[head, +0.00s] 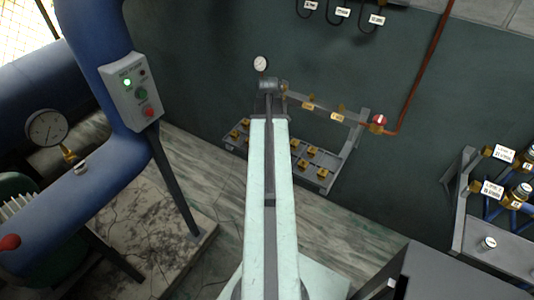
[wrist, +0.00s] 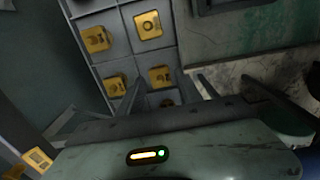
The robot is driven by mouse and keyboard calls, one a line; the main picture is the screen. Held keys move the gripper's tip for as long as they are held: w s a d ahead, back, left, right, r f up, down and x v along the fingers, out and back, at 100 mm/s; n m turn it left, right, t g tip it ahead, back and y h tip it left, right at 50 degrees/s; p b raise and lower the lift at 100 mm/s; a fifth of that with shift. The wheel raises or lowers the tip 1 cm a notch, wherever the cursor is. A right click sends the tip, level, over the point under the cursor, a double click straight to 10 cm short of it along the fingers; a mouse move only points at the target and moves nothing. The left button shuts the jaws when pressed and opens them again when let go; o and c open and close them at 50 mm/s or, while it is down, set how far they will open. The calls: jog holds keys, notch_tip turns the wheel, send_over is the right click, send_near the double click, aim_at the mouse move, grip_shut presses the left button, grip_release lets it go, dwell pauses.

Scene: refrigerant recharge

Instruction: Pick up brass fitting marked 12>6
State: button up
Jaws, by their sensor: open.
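Several square brass fittings sit in the compartments of a grey divided tray (head: 322,187) low by the wall; one fitting (head: 303,163) shows right of my arm. In the wrist view the fittings are larger: one at upper left (wrist: 95,39), one at upper right (wrist: 148,25), one at lower left (wrist: 115,86) and one at lower right (wrist: 160,76). Another is partly hidden below by my gripper's body. No 12>6 marking is readable. My gripper (wrist: 165,84) is open above the tray, its fingers either side of the lower-right fitting in the picture. I see no contact.
A blue pipe (head: 105,100) with a control box (head: 131,88) stands left. Some floor between is clear.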

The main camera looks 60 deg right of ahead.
notch_tip(320, 180, down, 4)
jog(key=b, duration=0.3)
jog(key=shift+f, duration=0.2)
jog(key=shift+r, duration=0.2)
grip_shut()
jog(key=shift+r, duration=0.1)
notch_tip(320, 180, up, 10)
jog(key=p, duration=1)
jog(key=shift+p, duration=0.3)
